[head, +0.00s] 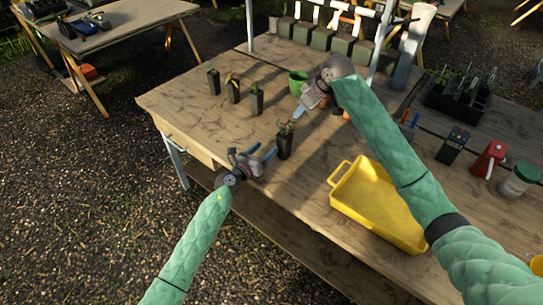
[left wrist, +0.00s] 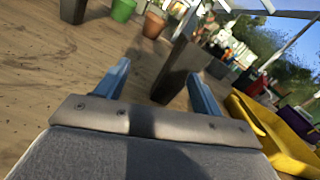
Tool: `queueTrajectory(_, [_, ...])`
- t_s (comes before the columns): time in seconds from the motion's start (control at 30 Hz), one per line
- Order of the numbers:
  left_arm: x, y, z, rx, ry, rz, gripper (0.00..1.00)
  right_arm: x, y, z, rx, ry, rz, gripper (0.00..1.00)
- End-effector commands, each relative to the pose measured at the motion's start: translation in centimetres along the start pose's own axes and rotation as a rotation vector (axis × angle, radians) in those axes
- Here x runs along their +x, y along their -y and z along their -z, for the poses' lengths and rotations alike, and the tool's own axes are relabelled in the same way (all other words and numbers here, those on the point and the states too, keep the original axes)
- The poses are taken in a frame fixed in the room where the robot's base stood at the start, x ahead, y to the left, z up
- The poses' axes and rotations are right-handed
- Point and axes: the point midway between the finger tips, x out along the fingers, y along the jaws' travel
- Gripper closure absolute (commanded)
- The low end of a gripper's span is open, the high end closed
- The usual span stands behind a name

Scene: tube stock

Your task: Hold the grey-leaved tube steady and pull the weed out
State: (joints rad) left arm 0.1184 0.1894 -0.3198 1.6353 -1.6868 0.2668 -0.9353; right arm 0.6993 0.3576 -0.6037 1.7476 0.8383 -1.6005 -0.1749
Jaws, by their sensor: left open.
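A dark tube with a small grey-green plant (head: 284,145) stands upright near the table's front edge in the head view. The weed cannot be told apart from the leaves at this size. My left gripper (head: 263,153) is open just left of this tube, coming from the front edge. In the left wrist view the dark tube (left wrist: 180,70) shows beyond and between the two blue fingers, nearer the right one, with no visible grip on it. My right gripper (head: 305,106) hangs above the table, behind the tube; one blue finger shows and the other is hidden.
Several dark tubes with seedlings (head: 233,91) stand in a group at the back left. A green pot (head: 298,76) is behind my right gripper. A yellow tray (head: 340,201) lies right of the tube. A black crate (head: 432,103) and a red object (head: 489,157) are farther right.

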Motion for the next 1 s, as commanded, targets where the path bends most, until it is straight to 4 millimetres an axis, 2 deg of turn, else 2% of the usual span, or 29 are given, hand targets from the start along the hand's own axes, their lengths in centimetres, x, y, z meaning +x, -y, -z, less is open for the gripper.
queueTrajectory(0.13, [-0.1,2.5,0.8,0.180,-0.019,0.015,0.33,0.0,0.0,0.0,0.000,0.000,0.000,0.64])
queueTrajectory(0.37, [0.3,3.6,1.3,0.286,-0.030,0.022,0.33,0.0,0.0,0.0,0.000,0.000,0.000,0.64])
queueTrajectory(0.8, [5.8,3.6,1.4,0.284,-0.029,0.022,0.33,0.0,0.0,0.0,0.000,0.000,0.000,0.64])
queueTrajectory(1.0, [7.3,3.7,1.5,0.282,-0.030,0.022,0.33,0.0,0.0,0.0,0.000,0.000,0.000,0.64])
